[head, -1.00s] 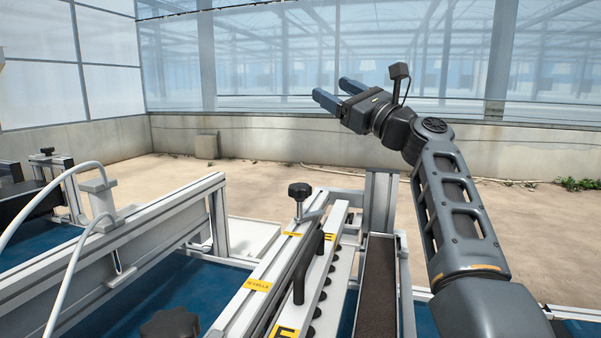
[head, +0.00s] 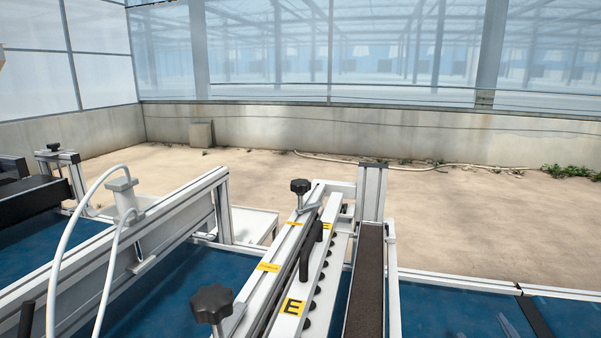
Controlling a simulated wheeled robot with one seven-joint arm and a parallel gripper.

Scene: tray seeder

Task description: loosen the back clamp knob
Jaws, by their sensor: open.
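The back clamp knob (head: 300,186) is a black lobed knob on a short upright stem. It stands at the far end of the seeder's white bar (head: 322,248), on a grey clamp plate (head: 309,208). A second, similar black knob (head: 212,303) stands at the near end of the bar. A black handle (head: 305,261) rises from the bar between them. My gripper is out of view, and nothing touches either knob.
A brown brush strip (head: 366,280) and an upright frame post (head: 372,192) stand right of the bar. White hoses (head: 70,250) arch at the left over a metal rail (head: 150,240). Blue belt (head: 455,305) lies low at the right. The air above the bar is clear.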

